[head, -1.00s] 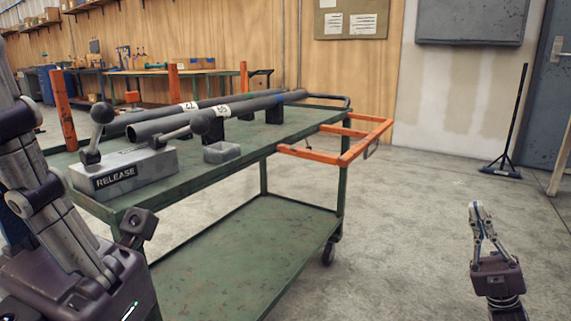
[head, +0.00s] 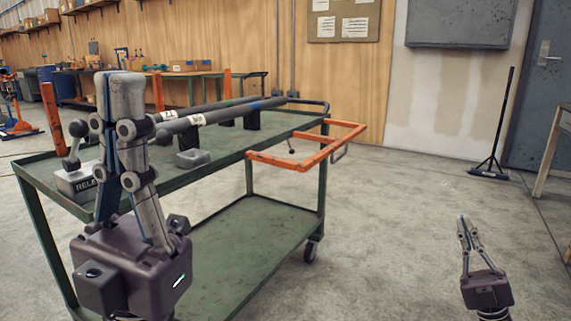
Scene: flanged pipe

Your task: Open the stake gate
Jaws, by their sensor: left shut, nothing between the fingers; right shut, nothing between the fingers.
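A green cart (head: 205,178) carries a grey block labelled RELEASE (head: 72,187) at its near left end. A lever with a round knob (head: 78,129) rises from the block; a second knob (head: 163,137) shows just right of my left gripper. My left gripper (head: 120,82) is shut and empty, pointing up in front of the block and hiding much of it. An orange frame (head: 300,165), possibly the stake gate, juts out from the cart's right side. Upright orange stakes (head: 51,118) stand along the cart's far side. My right gripper (head: 463,224) is shut and empty, over open floor.
Two dark pipes (head: 225,115) lie along the cart top, with a small grey tray (head: 193,158) beside them. A broom (head: 490,160) stands by the wall at right. A workbench (head: 180,75) is at the back. The floor right of the cart is clear.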

